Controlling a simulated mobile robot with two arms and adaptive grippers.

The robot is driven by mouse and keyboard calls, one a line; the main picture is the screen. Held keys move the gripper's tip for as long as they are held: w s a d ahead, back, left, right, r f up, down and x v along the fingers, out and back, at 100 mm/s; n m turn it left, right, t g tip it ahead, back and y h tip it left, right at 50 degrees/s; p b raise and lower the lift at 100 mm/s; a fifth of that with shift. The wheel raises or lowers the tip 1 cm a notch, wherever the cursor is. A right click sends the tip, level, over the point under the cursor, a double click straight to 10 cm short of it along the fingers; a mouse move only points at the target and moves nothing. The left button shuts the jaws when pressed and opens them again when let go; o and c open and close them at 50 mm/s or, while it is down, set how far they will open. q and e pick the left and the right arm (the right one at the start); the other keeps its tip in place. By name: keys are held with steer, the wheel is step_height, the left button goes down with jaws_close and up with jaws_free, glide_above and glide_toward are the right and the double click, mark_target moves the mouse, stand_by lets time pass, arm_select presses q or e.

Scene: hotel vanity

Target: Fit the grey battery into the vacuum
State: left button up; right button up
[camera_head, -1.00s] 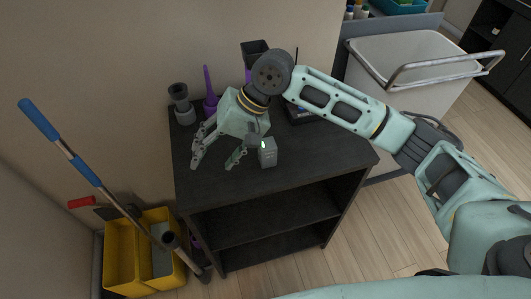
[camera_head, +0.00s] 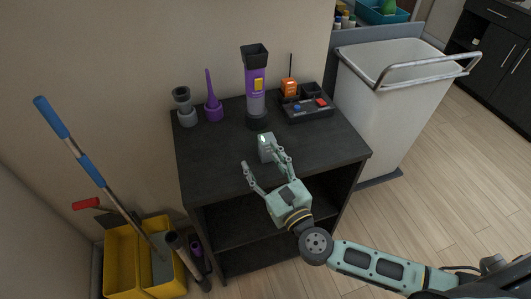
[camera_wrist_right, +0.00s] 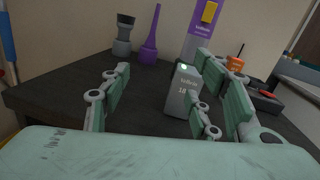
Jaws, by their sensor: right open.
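The grey battery (camera_head: 265,147) stands upright on the dark cabinet top, near its front middle. In the right wrist view the battery (camera_wrist_right: 182,92) shows a small green light on top and lies between the spread fingers, nearer the right-hand ones. My right gripper (camera_head: 267,166) is open at the cabinet's front edge, reaching toward the battery from the front; whether a finger touches it I cannot tell. The purple and grey vacuum (camera_head: 257,92) stands upright behind the battery, and its purple body (camera_wrist_right: 204,24) shows in the right wrist view. My left gripper is not in view.
A grey nozzle (camera_head: 185,108) and a purple crevice tool (camera_head: 212,100) stand at the back left. A white cart (camera_head: 392,95) stands right; yellow buckets (camera_head: 122,262) stand left.

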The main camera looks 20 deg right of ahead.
mark_target(270, 151)
steer(key=d+f+m+h, duration=0.1)
steer(key=d+m+h, duration=0.1)
steer(key=d, duration=0.1)
steer(key=w+d+f+m+h, duration=0.1)
steer(key=shift+d+f, duration=0.25)
steer(key=shift+f, duration=0.05)
steer(key=shift+w+a+r+p, duration=0.15)
steer(key=shift+w+p, duration=0.2)
steer(key=shift+w, duration=0.75)
steer(key=w, duration=0.3)
steer(key=w+p, duration=0.1)
steer(key=w, duration=0.1)
steer(key=shift+a+f, duration=0.3)
steer(key=shift+a, duration=0.05)
jaws_close()
